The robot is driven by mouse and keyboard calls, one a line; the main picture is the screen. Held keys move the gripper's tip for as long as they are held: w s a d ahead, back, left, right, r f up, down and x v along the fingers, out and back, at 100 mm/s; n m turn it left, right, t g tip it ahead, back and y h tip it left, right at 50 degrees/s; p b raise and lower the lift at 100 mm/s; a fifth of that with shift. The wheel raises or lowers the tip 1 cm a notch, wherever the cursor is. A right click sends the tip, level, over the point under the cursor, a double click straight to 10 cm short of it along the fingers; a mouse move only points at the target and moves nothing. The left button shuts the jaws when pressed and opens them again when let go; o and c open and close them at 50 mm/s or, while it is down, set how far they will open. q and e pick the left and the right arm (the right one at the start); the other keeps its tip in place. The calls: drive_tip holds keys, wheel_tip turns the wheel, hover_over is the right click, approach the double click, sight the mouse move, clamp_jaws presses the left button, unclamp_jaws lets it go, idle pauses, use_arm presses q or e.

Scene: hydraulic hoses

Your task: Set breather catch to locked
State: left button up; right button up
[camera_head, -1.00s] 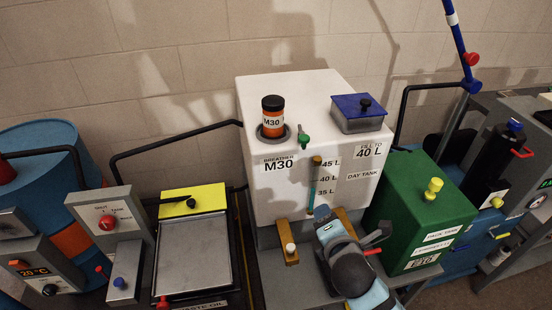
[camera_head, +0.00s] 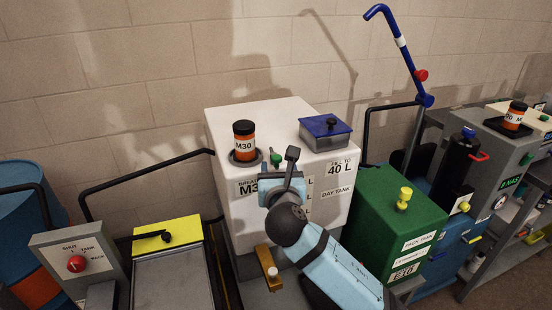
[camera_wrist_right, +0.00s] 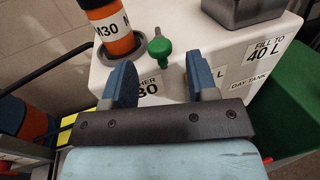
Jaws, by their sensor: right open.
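The breather catch is a small green lever (camera_head: 275,158) on the front top edge of the white day tank (camera_head: 225,130). It also shows in the right wrist view (camera_wrist_right: 160,48), with its rounded green head towards me and a stem pointing back. Beside it, the orange and black M30 breather canister (camera_head: 244,140) stands upright in a grey collar. My right gripper (camera_head: 279,172) is open and empty in front of the tank's upper edge. In the right wrist view its two blue fingers (camera_wrist_right: 161,78) are spread, with the catch beyond the gap. Contact is not visible. My left gripper is out of view.
A grey box with a blue lid (camera_head: 325,127) sits on the tank top to the right. A green tank (camera_head: 385,215) with a yellow knob stands at right. A yellow-lidded waste tray (camera_head: 170,285) and black rails are at left. A brass fitting (camera_head: 268,265) is below.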

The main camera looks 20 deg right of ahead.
sight(277, 162)
drive_tip(key=x, duration=0.5)
drive_tip(key=shift+s, duration=0.1)
drive_tip(key=c, duration=0.9)
